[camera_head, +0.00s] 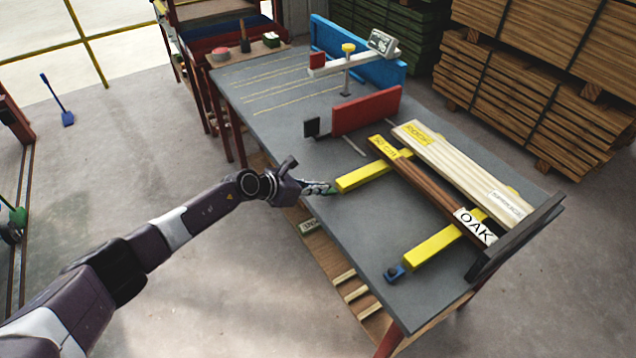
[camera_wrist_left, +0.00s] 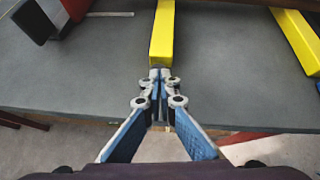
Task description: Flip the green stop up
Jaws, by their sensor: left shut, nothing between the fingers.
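My left gripper (camera_head: 322,187) is shut and empty at the front end of the farther yellow bar (camera_head: 362,176) on the grey table. In the left wrist view the closed fingertips (camera_wrist_left: 160,78) are in line with the end of that yellow bar (camera_wrist_left: 162,35), at the table's front edge. A small bit of the green stop (camera_head: 332,190) shows beside the fingertips. The fingers hide most of it, so I cannot tell whether it is up or down, or whether they touch it. My right gripper is not in view.
A second yellow bar (camera_head: 440,242) with a blue stop (camera_head: 395,273) at its end lies nearer. A brown OAK board (camera_head: 430,187) and a pale board (camera_head: 460,165) lie across the bars. A red block (camera_head: 367,110) stands behind. The table's (camera_head: 340,245) front middle is bare.

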